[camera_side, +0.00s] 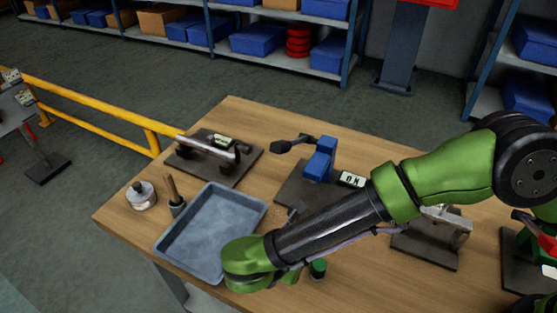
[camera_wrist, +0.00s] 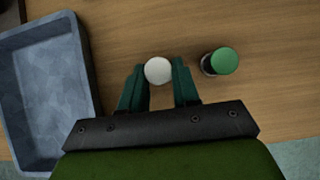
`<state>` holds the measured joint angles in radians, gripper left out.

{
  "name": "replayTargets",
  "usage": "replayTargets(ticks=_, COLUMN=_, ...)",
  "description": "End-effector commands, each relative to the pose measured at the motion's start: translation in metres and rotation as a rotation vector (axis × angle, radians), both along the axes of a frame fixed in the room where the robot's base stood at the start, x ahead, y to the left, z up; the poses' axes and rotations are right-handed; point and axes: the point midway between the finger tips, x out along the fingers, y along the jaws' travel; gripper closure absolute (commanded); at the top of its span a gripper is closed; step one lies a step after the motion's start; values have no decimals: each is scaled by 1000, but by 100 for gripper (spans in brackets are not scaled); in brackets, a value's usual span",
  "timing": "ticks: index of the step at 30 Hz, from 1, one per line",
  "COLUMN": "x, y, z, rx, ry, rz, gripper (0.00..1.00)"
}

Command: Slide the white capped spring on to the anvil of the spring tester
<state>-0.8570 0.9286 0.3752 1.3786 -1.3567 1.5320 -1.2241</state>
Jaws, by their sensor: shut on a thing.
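The white capped spring (camera_wrist: 158,70) shows as a round white cap between the two green fingers of my gripper (camera_wrist: 157,77) in the wrist view. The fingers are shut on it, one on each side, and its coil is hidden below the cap. In the side view my wrist and forearm hide the white cap and most of the fingers. A blue stand with a black-knobbed lever (camera_side: 320,160) on a dark base plate, which looks like the spring tester, stands further back on the bench. Its anvil cannot be made out.
A green-capped spring (camera_wrist: 223,61) stands close to the right of my fingers; it also shows in the side view (camera_side: 318,268). A grey tray (camera_side: 258,213) lies to the left. A dark-based fixture (camera_side: 215,165) and a round metal piece (camera_side: 141,196) stand beyond it.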

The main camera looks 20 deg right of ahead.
Motion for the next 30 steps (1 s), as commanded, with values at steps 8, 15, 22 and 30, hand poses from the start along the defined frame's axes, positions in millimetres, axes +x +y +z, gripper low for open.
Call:
replayTargets(ticks=8, x=17, y=-8, z=9, rx=1, ry=-4, rz=-6, gripper=86)
replayTargets(ticks=15, x=63, y=-38, z=38, rx=0, ry=-3, rz=-5, gripper=86)
replayTargets(ticks=22, x=75, y=-46, z=45, rx=-1, ry=-2, rz=1, gripper=86)
replayTargets(ticks=30, x=74, y=-46, z=45, rx=-3, ry=-2, rz=1, gripper=86)
